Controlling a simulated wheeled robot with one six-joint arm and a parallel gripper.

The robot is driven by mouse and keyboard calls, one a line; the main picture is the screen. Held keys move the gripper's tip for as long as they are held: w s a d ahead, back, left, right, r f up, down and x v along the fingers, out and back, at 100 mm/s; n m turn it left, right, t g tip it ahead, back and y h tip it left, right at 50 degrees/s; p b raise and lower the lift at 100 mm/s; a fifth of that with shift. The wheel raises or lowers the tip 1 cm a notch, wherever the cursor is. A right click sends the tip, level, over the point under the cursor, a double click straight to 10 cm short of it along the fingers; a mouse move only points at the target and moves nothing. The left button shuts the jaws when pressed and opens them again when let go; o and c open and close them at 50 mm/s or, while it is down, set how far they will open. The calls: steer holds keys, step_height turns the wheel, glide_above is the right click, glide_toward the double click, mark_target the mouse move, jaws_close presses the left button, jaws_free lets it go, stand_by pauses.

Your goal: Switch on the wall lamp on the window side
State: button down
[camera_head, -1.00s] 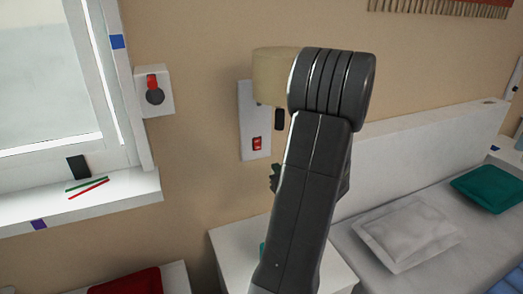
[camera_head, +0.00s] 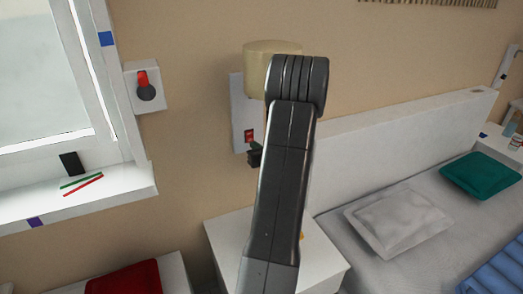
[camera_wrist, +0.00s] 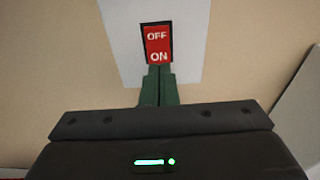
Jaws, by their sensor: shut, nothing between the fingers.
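The wall lamp nearer the window has a beige shade (camera_head: 256,62) on a white wall plate (camera_head: 237,108). Its red rocker switch (camera_head: 249,134) is low on the plate. In the wrist view the switch (camera_wrist: 158,42) reads OFF at the top and ON at the bottom. My gripper (camera_head: 255,147) is shut and empty, just below the switch. In the wrist view its green fingertips (camera_wrist: 158,70) meet the lower edge of the switch, below ON. I cannot tell whether they touch it. My arm hides part of the shade.
A white nightstand (camera_head: 225,232) stands below the lamp. The bed with its white headboard (camera_head: 400,127) is to the right. A white box with a red and black knob (camera_head: 147,90) is on the wall by the window. The wall between box and lamp is clear.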

steer(key=shift+x, duration=0.9)
steer(key=shift+w+f+b, duration=0.1)
steer(key=shift+f+b, duration=0.05)
steer(key=shift+b, duration=0.2)
steer(key=shift+f+b, duration=0.15)
steer(key=shift+b, duration=0.25)
steer(key=shift+w+r+t, duration=0.1)
steer(key=shift+r+t, duration=0.15)
steer(key=shift+t, duration=0.05)
